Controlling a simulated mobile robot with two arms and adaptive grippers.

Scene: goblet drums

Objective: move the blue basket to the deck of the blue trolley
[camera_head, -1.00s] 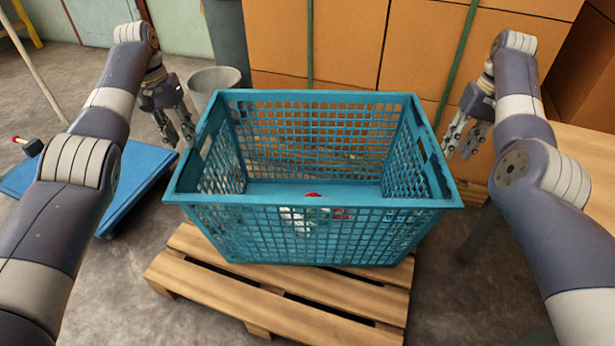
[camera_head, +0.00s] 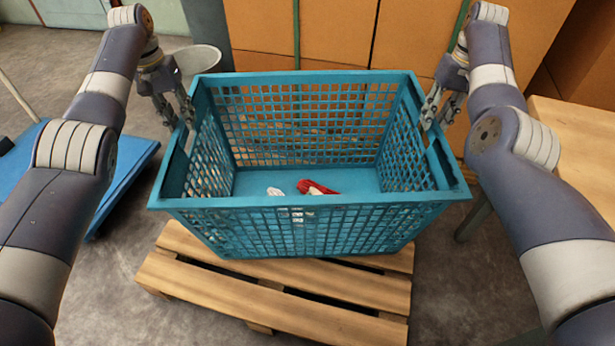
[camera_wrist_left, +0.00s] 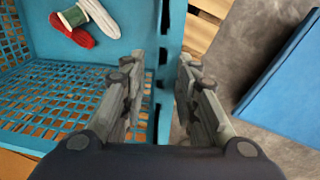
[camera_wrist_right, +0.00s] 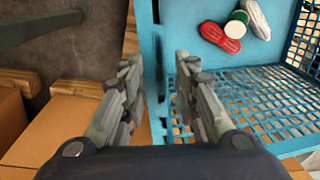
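The blue basket (camera_head: 310,203) stands upright on a wooden pallet, open at the top with mesh walls. My left gripper (camera_head: 178,112) is at its left rim. In the left wrist view, its open fingers (camera_wrist_left: 160,65) straddle the basket wall (camera_wrist_left: 160,30), with gaps beside it. My right gripper (camera_head: 440,108) is at the right rim. In the right wrist view, its open fingers (camera_wrist_right: 157,65) lie either side of the wall (camera_wrist_right: 150,40). The blue trolley's deck (camera_head: 125,180) is at the left; it also shows in the left wrist view (camera_wrist_left: 290,90).
Red and white items (camera_head: 318,187) lie inside the basket. The pallet (camera_head: 270,300) is beneath it. Cardboard boxes (camera_head: 330,35) stand close behind, a wooden tabletop (camera_head: 575,150) is at the right, and a grey bin (camera_head: 198,60) is behind left. Bare floor separates pallet and trolley.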

